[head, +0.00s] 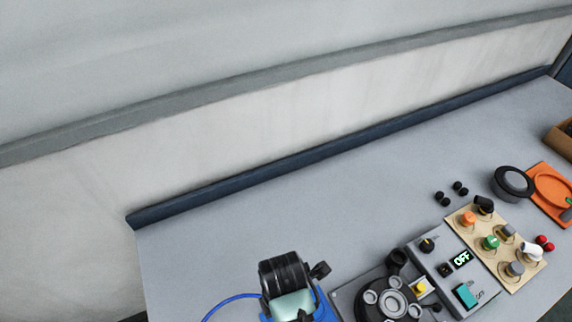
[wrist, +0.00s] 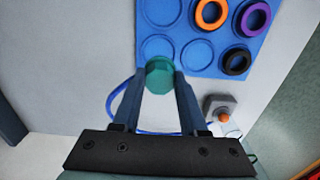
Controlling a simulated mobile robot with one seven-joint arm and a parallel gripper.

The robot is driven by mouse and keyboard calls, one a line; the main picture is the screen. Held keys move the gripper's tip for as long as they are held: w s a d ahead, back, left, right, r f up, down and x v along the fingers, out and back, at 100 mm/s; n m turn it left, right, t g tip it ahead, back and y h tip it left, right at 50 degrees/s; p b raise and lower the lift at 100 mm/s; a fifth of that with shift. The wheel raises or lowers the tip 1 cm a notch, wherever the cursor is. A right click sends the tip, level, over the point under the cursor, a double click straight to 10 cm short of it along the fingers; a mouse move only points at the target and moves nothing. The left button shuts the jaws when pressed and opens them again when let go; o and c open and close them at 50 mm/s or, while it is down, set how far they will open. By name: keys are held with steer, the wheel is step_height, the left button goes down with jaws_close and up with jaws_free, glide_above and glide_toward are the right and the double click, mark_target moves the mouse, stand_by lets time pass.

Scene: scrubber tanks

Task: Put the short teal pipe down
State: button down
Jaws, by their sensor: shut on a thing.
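The short teal pipe (wrist: 160,72) is between the fingertips of my gripper (wrist: 161,82) in the wrist view. My gripper is shut on it. The pipe appears at the near edge of a blue board (wrist: 185,40) with round recesses; I cannot tell whether it touches the board. My gripper and this pipe do not show clearly in the head view.
An orange ring (wrist: 211,13), a purple ring (wrist: 255,19) and a black ring (wrist: 236,61) sit on the board. An orange-knobbed part (wrist: 220,107) and a blue hose (wrist: 117,92) are near. In the head view, the grey bench (head: 300,190) is clear at the middle back; a control box (head: 440,262) stands in front.

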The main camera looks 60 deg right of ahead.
step_height(320, 180, down, 4)
steer(key=shift+w+a+f, duration=0.1)
steer(key=shift+w+f, duration=0.05)
steer(key=shift+f, duration=0.55)
steer(key=shift+f, duration=0.1)
steer(key=shift+f, duration=0.1)
steer(key=shift+c, duration=2.2)
jaws_free()
step_height(320, 180, up, 12)
steer(key=shift+r, duration=0.2)
